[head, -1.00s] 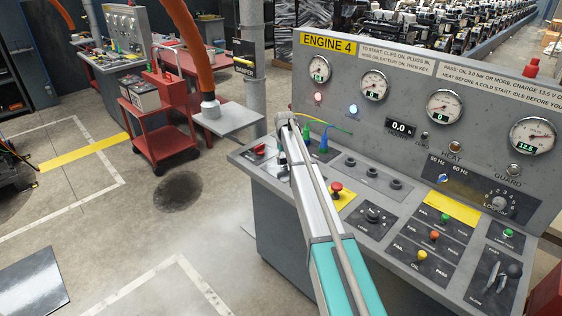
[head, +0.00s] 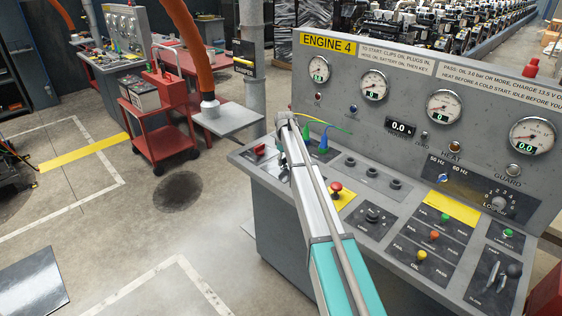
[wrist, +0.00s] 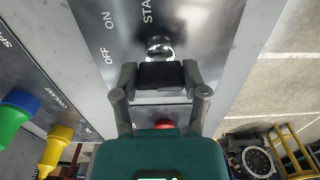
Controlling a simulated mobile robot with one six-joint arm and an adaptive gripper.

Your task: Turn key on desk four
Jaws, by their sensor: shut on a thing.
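The desk (head: 275,205) carries the sign ENGINE 4 (head: 327,44). In the wrist view a key with a black head (wrist: 160,75) sits at a round metal lock (wrist: 160,46) on a dark plate marked OFF, ON and START, the last word partly cut off. My gripper (wrist: 160,82) is shut on the key's black head. In the head view my arm hides the key, and my gripper (head: 284,120) is at the desk's left end. The red lamp (head: 318,97) and blue lamp (head: 353,109) are dark. The right gauge (head: 532,136) reads 0.0.
Green and blue plugs with leads (head: 323,143) stand close to my gripper's right. A red stop button (head: 336,188) is right beside my arm. An orange hose (head: 190,45) hangs at left over a grey shelf (head: 230,120). A red cart (head: 165,130) stands further left.

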